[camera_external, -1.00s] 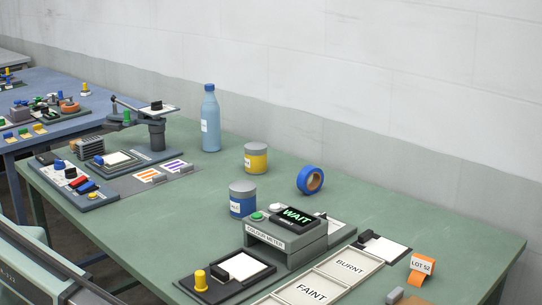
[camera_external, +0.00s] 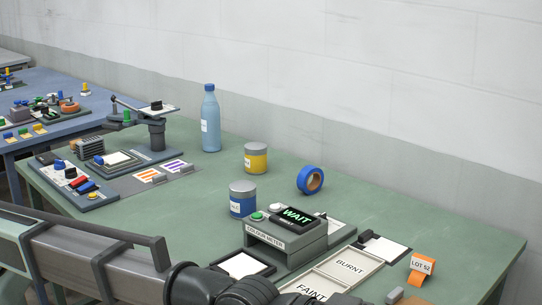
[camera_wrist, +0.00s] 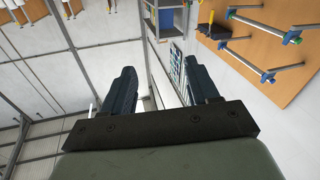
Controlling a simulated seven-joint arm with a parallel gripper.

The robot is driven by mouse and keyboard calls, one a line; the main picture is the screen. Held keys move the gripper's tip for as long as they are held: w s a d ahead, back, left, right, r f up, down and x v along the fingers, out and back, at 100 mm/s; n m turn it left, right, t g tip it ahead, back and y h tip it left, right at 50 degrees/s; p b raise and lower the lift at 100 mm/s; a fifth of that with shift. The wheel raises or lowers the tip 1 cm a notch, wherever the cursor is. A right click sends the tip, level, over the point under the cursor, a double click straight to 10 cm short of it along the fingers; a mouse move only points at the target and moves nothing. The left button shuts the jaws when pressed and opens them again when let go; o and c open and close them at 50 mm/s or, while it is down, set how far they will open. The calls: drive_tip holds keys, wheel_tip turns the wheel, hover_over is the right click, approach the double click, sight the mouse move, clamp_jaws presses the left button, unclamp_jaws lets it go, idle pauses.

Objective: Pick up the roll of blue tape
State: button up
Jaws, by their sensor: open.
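The wrist view shows the room's wall and ceiling area, not the tape. In the external view my arm crosses the lower left foreground, and the gripper's fingers are not visible there. The arm is well apart from the tape.
A yellow-banded tin (camera_external: 255,158), a blue-banded tin (camera_external: 242,200) and a blue bottle (camera_external: 210,120) stand left of the tape. The colour meter (camera_external: 285,235) and trays (camera_external: 345,264) lie in front. An orange LOT 52 tag (camera_external: 421,272) is at right. Table right of the tape is clear.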

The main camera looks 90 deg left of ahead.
wheel_tip(320, 180, up, 5)
drive_tip(key=a+t, duration=0.1)
drive_tip(key=a, duration=0.1)
drive_tip(key=w+a+f+n+y, duration=0.1)
drive_tip(key=w+a+f+y, duration=0.2)
drive_tip(key=a, duration=0.9)
drive_tip(key=w+a+n+y, duration=0.2)
drive_tip(key=w+a, duration=0.3)
drive_tip(key=a, duration=0.6)
drive_tip(key=n+g+y, duration=0.6)
drive_tip(key=n+y, duration=0.3)
drive_tip(key=y, duration=0.4)
hover_over(315, 169)
drive_tip(key=s+d, duration=0.1)
drive_tip(key=s, duration=0.2)
wheel_tip(315, 169, down, 12)
drive_tip(key=shift+s+f, duration=0.1)
drive_tip(key=shift+s+a+f+g+h, duration=0.1)
drive_tip(key=shift+f+g+h, duration=0.05)
drive_tip(key=shift+g+h, duration=0.15)
drive_tip(key=shift+f, duration=3.3)
drive_tip(key=x, duration=0.5)
